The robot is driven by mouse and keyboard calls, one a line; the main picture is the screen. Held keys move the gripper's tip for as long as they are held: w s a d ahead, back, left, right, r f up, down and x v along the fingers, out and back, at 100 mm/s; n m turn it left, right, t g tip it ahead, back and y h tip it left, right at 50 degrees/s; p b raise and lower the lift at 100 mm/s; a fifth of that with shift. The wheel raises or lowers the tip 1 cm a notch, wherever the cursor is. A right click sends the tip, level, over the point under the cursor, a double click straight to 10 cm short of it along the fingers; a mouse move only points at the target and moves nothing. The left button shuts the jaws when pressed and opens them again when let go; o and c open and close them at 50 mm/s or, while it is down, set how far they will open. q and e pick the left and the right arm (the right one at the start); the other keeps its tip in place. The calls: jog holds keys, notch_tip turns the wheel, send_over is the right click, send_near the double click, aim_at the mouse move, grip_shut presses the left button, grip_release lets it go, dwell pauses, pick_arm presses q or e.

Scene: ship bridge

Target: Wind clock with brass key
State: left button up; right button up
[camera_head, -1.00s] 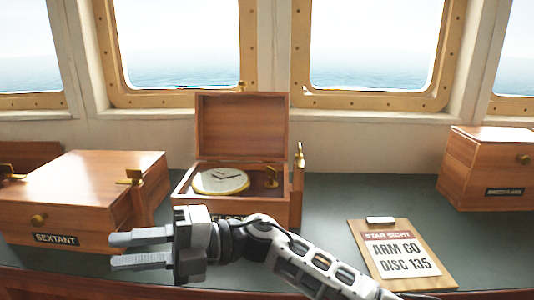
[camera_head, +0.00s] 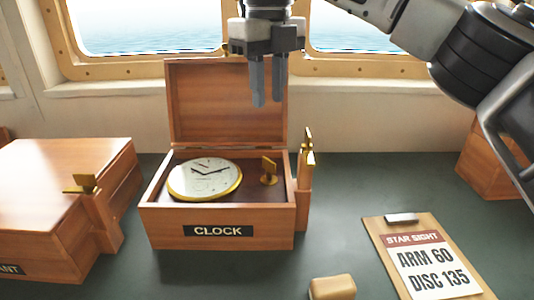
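The clock (camera_head: 205,179) has a white round dial with a gold rim and dark hands. It lies face up inside the open wooden box (camera_head: 160,228) labelled CLOCK, whose lid (camera_head: 228,105) stands upright at the back. A small brass key (camera_head: 269,169) with a flat grip stands on a round foot inside the box, right of the dial. My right gripper (camera_head: 268,103) hangs with its fingers down in front of the upper lid, above the key and apart from it. A narrow gap shows between its fingers, with nothing in it. My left gripper is out of view.
A brass fitting (camera_head: 307,150) rises beside the box's right wall. Another wooden box (camera_head: 62,180) stands at left. A clipboard (camera_head: 402,228) reading STAR SIGHT lies at right, near a tan block (camera_head: 332,288). The green counter (camera_head: 375,180) is clear between.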

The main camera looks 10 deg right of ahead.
aim_at(268, 159)
notch_tip(268, 159, down, 13)
jog(key=shift+r, duration=0.2)
grip_shut()
